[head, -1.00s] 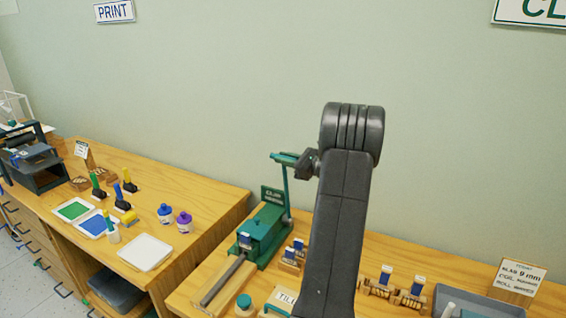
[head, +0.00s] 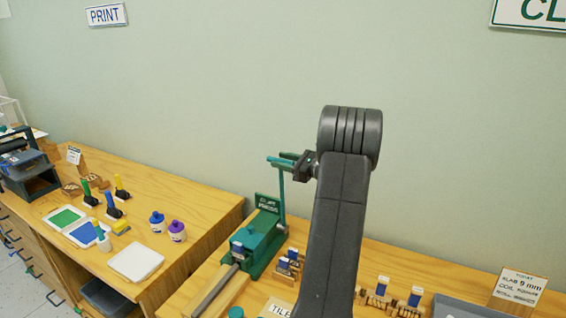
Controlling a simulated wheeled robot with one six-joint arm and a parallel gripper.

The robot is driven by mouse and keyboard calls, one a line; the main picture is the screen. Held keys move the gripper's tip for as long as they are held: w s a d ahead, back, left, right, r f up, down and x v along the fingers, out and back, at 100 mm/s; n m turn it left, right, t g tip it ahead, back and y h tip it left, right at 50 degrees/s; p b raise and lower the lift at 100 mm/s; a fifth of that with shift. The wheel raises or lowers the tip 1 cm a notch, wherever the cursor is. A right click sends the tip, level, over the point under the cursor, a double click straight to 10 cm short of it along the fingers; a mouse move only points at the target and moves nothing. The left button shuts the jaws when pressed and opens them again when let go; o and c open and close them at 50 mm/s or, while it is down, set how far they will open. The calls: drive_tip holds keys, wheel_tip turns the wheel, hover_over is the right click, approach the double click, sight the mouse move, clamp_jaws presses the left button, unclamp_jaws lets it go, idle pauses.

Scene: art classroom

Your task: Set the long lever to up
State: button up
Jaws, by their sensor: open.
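The clay press (head: 262,240) is a green machine on the right-hand wooden bench. Its long lever (head: 282,192) is a thin green arm that stands nearly upright behind the press, with a green crosswise handle (head: 277,161) at its top. My gripper (head: 288,162) is at the handle, at the lever's top end. Its jaws are open. They are small and partly merge with the handle, so I cannot tell whether they touch it. My dark arm hides the bench to the right of the press.
Small stamp-like blocks (head: 290,262) stand just right of the press. A grey tray (head: 455,306) and a sign card (head: 520,287) are farther right. A separate bench at left holds ink pads (head: 64,217) and bottles (head: 177,231).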

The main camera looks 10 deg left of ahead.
drive_tip(key=shift+s, duration=0.15)
drive_tip(key=p+v, duration=0.1)
drive_tip(key=v, duration=1.2)
drive_tip(key=shift+d, duration=0.35)
drive_tip(key=b+x, duration=0.1)
drive_tip(key=x, duration=1.3)
drive_tip(key=shift+s+a, duration=0.1)
drive_tip(key=shift+s, duration=0.4)
drive_tip(key=shift+w, duration=0.1)
drive_tip(key=shift+f, duration=0.1)
